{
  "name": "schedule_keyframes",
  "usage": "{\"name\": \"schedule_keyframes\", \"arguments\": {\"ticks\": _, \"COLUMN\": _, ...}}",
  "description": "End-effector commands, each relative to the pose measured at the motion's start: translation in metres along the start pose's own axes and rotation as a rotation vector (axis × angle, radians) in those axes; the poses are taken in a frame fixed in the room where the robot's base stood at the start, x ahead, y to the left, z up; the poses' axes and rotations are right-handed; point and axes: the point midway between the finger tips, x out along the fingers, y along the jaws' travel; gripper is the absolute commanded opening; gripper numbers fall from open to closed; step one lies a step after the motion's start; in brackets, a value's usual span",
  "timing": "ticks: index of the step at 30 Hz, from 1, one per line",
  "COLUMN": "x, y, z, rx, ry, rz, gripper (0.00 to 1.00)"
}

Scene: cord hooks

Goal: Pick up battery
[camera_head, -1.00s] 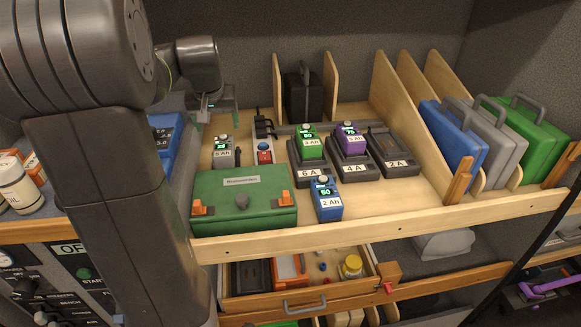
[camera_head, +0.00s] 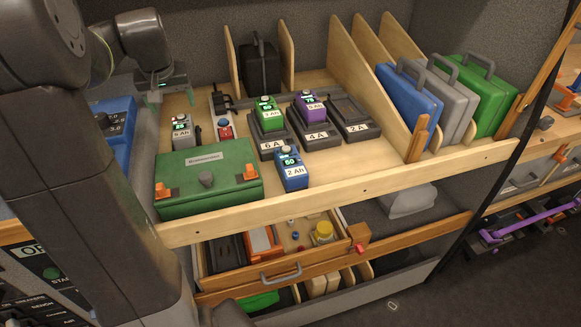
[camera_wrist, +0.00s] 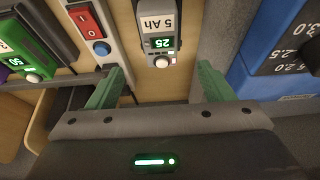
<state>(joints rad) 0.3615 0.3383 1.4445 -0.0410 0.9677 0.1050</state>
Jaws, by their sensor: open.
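A grey battery labelled 5 Ah (camera_head: 181,131) with a green display reading 25 stands on the wooden shelf. In the wrist view the grey battery (camera_wrist: 159,30) lies ahead of and roughly between the fingertips. My gripper (camera_head: 172,97) is open and empty, behind and above that battery; its two green fingers also show in the wrist view (camera_wrist: 161,74). A blue 2 Ah battery (camera_head: 292,170) stands loose on the shelf. A green battery (camera_head: 268,112) sits in the 6 A charger (camera_head: 265,140), and a purple battery (camera_head: 309,105) in the 4 A charger (camera_head: 318,130).
A green box (camera_head: 210,180) stands in front of the grey battery. A red-and-blue switch unit (camera_head: 225,129) is close on its right, a blue box (camera_head: 113,130) on its left. An empty 2 A charger (camera_head: 353,118) and upright cases (camera_head: 408,95) are farther right.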

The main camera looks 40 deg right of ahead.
Motion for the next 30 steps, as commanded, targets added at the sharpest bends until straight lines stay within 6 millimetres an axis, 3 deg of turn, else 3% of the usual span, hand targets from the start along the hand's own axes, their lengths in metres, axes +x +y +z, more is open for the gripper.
{"name": "schedule_keyframes", "arguments": {"ticks": 14, "x": -0.001, "y": 0.007, "z": 0.002, "rx": 0.002, "ry": -0.002, "rz": 0.002, "gripper": 0.78}}
{"name": "schedule_keyframes", "arguments": {"ticks": 17, "x": -0.006, "y": 0.03, "z": 0.01, "rx": 0.008, "ry": -0.008, "rz": 0.005, "gripper": 0.78}}
{"name": "schedule_keyframes", "arguments": {"ticks": 20, "x": -0.013, "y": 0.068, "z": 0.027, "rx": 0.013, "ry": -0.02, "rz": 0.008, "gripper": 0.78}}
{"name": "schedule_keyframes", "arguments": {"ticks": 24, "x": -0.028, "y": 0.125, "z": 0.06, "rx": 0.016, "ry": -0.03, "rz": 0.008, "gripper": 0.78}}
{"name": "schedule_keyframes", "arguments": {"ticks": 30, "x": -0.051, "y": 0.19, "z": 0.116, "rx": 0.017, "ry": -0.03, "rz": 0.004, "gripper": 0.78}}
